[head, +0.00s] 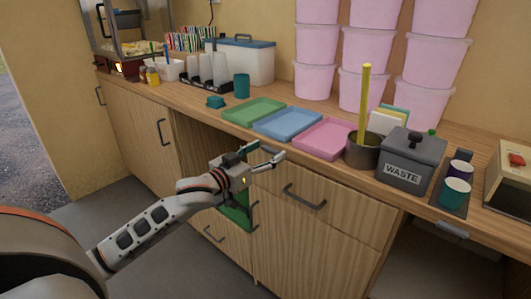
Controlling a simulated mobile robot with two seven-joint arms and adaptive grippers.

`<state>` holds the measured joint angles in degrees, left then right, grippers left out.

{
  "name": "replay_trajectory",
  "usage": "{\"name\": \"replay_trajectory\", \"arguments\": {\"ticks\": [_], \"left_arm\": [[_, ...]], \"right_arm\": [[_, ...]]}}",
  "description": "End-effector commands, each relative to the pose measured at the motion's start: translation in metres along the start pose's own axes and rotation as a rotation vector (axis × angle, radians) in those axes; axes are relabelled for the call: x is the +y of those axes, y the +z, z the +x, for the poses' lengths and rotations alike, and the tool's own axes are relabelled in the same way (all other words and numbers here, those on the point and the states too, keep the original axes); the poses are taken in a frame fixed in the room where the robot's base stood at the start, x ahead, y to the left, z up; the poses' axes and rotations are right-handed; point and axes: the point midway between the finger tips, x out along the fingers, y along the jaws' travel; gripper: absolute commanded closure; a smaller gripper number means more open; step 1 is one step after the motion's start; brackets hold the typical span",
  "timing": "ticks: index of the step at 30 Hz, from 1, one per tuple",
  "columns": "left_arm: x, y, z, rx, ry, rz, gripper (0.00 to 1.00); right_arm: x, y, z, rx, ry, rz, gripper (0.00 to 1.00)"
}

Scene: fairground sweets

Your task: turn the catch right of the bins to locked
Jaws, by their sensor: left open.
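I cannot make out a clear catch in the head view. A small grey metal piece (453,230) sits at the counter's front edge on the right, below the cup tray; I cannot tell if it is the catch or how it is set. A green bin (236,213) shows partly in the open bay under the counter, behind my left arm. My left gripper (276,154) is open and looks empty, in front of the counter's front edge, near the drawer top and below the blue tray. It hides part of the cabinet front. My right gripper is out of view.
Green (254,110), blue (288,123) and pink (325,138) trays lie along the counter (200,102). A metal pot (361,151) with a yellow stick, a grey WASTE box (403,175) and a dark cup tray (442,200) stand right. Pink tubs (364,47) are stacked behind. Drawer handles (305,197) protrude.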

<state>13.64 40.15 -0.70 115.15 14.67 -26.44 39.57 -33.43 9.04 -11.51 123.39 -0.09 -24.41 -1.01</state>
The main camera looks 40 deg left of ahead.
Motion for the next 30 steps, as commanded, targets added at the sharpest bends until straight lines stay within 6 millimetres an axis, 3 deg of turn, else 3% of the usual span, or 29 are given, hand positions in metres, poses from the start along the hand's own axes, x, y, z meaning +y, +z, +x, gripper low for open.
{"name": "replay_trajectory", "arguments": {"ticks": [3, 7, 8, 14, 22, 24, 25, 30], "left_arm": [[0.0, 0.0, 0.0, 0.0, 0.0, 0.0, 0.42], [0.0, 0.0, 0.0, 0.0, 0.0, 0.0, 0.75], [0.0, 0.0, 0.0, 0.0, 0.0, 0.0, 0.77], [0.0, -0.001, 0.0, 0.001, 0.0, 0.003, 0.77], [0.0, -0.008, 0.0, 0.007, -0.002, 0.05, 0.77], [0.0, -0.01, 0.0, 0.009, -0.002, 0.076, 0.77], [0.0, -0.01, 0.0, 0.008, -0.002, 0.089, 0.77], [0.001, -0.009, 0.0, 0.007, -0.002, 0.178, 0.77]], "right_arm": [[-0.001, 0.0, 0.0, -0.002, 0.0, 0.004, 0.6], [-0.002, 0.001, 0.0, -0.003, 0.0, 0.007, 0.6], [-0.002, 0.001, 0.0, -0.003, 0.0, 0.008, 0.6], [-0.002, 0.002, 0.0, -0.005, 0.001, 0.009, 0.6], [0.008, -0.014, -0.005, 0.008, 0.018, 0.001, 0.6], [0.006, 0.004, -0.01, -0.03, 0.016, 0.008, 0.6], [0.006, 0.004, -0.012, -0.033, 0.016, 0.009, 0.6], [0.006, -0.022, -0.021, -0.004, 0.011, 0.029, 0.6]]}}
